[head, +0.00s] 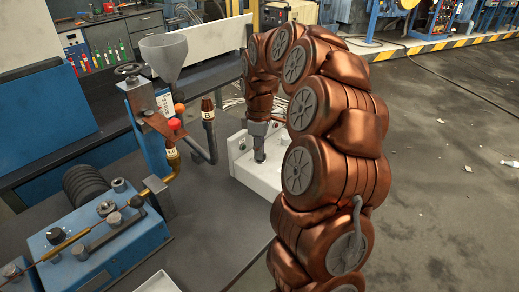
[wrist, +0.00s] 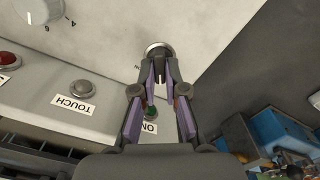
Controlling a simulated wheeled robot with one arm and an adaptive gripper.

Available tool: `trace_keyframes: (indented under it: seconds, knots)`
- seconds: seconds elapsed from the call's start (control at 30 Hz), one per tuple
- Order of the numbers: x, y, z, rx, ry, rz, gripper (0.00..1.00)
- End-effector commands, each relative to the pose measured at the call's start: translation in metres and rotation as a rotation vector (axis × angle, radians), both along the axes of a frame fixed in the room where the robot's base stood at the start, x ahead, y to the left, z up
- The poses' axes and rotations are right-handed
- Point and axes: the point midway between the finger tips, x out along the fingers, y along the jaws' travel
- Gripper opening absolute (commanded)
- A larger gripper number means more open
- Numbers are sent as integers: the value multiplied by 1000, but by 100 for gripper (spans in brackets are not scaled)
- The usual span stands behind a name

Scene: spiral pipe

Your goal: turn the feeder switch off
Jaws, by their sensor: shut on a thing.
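In the wrist view my gripper (wrist: 160,72) has its two fingers closed in on a small switch knob, the feeder switch (wrist: 157,47), with a round metal collar on a pale panel. The fingertips cover part of the knob, so its exact turn angle is hard to tell. A label beside it is mostly hidden by a finger. In the head view my gripper (head: 259,156) points down at the white box (head: 262,184), and the switch itself cannot be made out there.
The wrist view shows a green ON button (wrist: 151,112) behind the fingers, a TOUCH button (wrist: 82,88), a red button (wrist: 9,59) and a dial (wrist: 39,10). In the head view a funnel (head: 163,52) and a blue machine (head: 93,250) stand left of my arm.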

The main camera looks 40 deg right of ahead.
Motion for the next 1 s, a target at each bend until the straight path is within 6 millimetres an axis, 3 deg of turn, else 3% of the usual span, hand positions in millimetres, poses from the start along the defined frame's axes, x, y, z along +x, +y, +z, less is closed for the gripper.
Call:
trace_keyframes:
  seconds: [0.77, 0.8, 1.0]
  knots:
    - [-1, 0, -1, 0, 3, 97, 0]
    - [-1, 0, -1, 0, 3, 97, 15]
    - [-1, 0, 0, 0, 1, 96, 36]
